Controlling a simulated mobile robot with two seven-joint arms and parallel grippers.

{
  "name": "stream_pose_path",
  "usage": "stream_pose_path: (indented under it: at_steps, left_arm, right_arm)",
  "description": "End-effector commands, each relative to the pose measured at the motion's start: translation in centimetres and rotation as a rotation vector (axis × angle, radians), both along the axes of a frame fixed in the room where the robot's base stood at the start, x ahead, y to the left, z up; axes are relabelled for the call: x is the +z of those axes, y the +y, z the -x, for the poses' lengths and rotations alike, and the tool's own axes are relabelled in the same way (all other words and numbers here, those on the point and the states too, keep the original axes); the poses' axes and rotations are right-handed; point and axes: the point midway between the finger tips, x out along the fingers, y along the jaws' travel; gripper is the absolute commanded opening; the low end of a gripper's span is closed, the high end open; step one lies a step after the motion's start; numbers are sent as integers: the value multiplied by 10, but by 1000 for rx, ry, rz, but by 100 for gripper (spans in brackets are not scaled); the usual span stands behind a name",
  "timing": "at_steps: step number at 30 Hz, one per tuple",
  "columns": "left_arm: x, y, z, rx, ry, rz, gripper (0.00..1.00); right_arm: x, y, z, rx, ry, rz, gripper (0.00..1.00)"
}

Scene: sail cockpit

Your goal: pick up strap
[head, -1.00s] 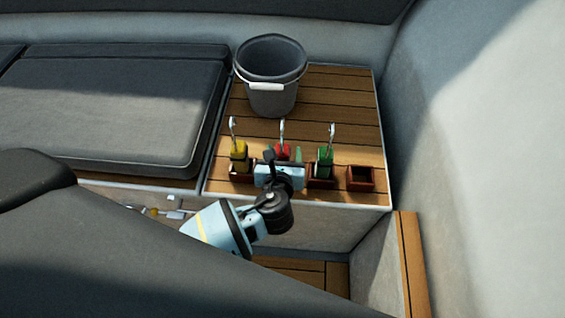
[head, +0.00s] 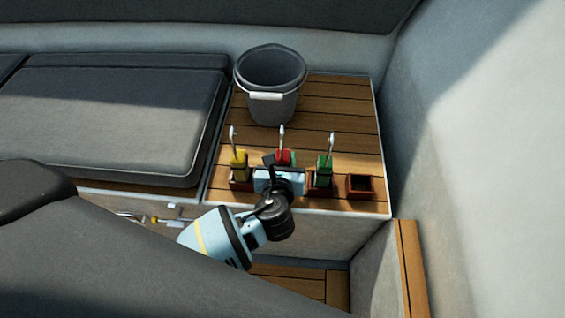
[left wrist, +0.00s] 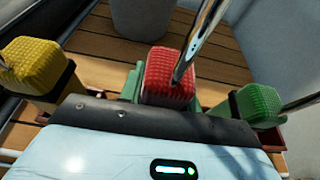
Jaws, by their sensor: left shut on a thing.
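The red strap (head: 285,156) is a ribbed red bundle with a metal hook standing up from it, in the middle of a row on the wooden top. In the left wrist view the red strap (left wrist: 168,78) is straight ahead between green parts that look like my finger pads. My left gripper (head: 281,163) is shut on it from the front and hides its lower part and its holder. A yellow strap (head: 239,161) is to the left and a green strap (head: 324,167) to the right, each with an upright hook. My right gripper is not in view.
A grey bucket (head: 271,84) stands behind the row. An empty brown holder (head: 361,185) is at the right end. Dark cushions (head: 120,110) lie to the left and a pale wall (head: 470,170) rises to the right. The wooden top right of the bucket is clear.

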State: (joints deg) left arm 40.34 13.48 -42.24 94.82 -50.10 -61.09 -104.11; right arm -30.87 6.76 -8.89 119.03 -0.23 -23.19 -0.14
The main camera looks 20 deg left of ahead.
Motion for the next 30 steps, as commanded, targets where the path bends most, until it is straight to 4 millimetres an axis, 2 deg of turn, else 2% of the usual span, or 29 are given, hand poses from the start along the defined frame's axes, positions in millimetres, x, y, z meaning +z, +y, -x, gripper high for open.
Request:
stream_pose_path:
  at_steps: [1, 6, 12, 16, 22, 26, 30]
  left_arm:
    - [14, 0, -1, -1, -7, 3, 1]
    - [48, 0, -2, 1, -8, 3, 1]
    - [77, 0, -1, 1, -8, 1, 1]
    - [85, 0, -1, 1, -6, 1, 1]
    - [87, 1, 1, 0, -3, -1, 1]
    - [93, 8, 14, -12, -4, -1, 1]
    - [113, 23, 45, -44, -8, -2, 1]
  right_arm:
    - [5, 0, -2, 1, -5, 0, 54]
    - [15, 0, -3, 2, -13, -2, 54]
    - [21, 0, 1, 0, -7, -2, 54]
    - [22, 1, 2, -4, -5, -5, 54]
    - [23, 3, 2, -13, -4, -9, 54]
    - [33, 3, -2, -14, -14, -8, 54]
    - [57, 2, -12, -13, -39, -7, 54]
